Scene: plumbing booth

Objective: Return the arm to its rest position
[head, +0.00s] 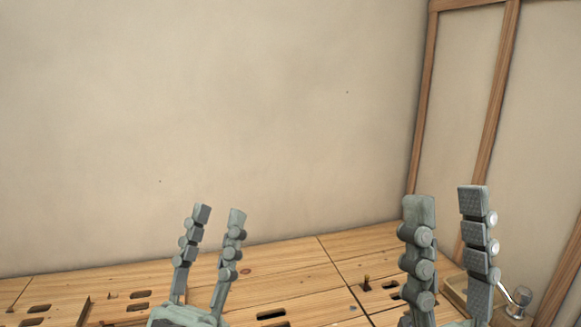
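My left gripper (219,215) stands upright at the lower middle-left of the head view. Its two grey-green fingers are apart, with nothing between them. My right gripper (446,199) stands upright at the lower right, nearer the camera. Its two fingers are also apart and empty. Both grippers show in front of the wooden bench top. The arms behind them are mostly below the picture edge.
A wooden bench top (290,283) with several dark slots spans the bottom. A plain beige wall (220,110) rises behind it. A wood-framed panel (463,90) is at the right. A small metal fitting (519,296) sits beside the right gripper, near a wooden block (454,291).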

